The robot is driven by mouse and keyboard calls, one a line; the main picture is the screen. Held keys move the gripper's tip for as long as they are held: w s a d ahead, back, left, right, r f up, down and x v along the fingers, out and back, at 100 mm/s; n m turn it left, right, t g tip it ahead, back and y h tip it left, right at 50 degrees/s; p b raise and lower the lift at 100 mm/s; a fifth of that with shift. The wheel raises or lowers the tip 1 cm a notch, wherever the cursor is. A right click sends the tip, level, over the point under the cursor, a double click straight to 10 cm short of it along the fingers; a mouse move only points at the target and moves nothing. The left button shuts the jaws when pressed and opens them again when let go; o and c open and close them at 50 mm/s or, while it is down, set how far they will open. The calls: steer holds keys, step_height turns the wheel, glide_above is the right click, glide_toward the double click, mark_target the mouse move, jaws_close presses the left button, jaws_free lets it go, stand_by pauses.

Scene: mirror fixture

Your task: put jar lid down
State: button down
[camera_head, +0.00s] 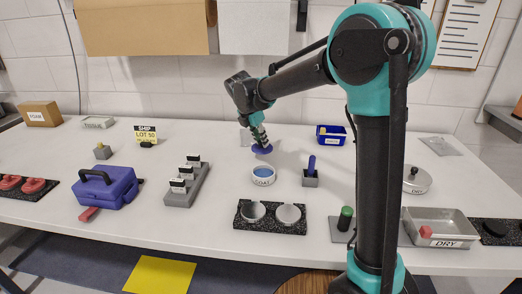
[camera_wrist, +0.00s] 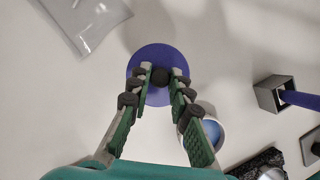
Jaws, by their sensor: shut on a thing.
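The jar lid is a round blue-purple disc (camera_head: 263,149) with a dark knob on top; it also shows in the wrist view (camera_wrist: 146,58). My gripper (camera_head: 260,141) is shut on the knob, with its green-padded fingers (camera_wrist: 160,78) on either side of it. The lid is just behind the open jar (camera_head: 263,182), a white pot labelled COAT with blue contents. In the wrist view the jar (camera_wrist: 205,132) is below and right of the lid, partly hidden by a finger. I cannot tell whether the lid touches the table.
A grey block with a blue handle (camera_head: 311,174) stands right of the jar. A clear bag (camera_wrist: 88,22) lies left of the lid. The white table (camera_head: 225,150) is bare to the lid's left.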

mark_target(260, 147)
steer(key=shift+f, duration=2.15)
steer(key=shift+f, duration=0.1)
steer(key=c, duration=1.4)
jaws_free()
steer(key=v, duration=1.2)
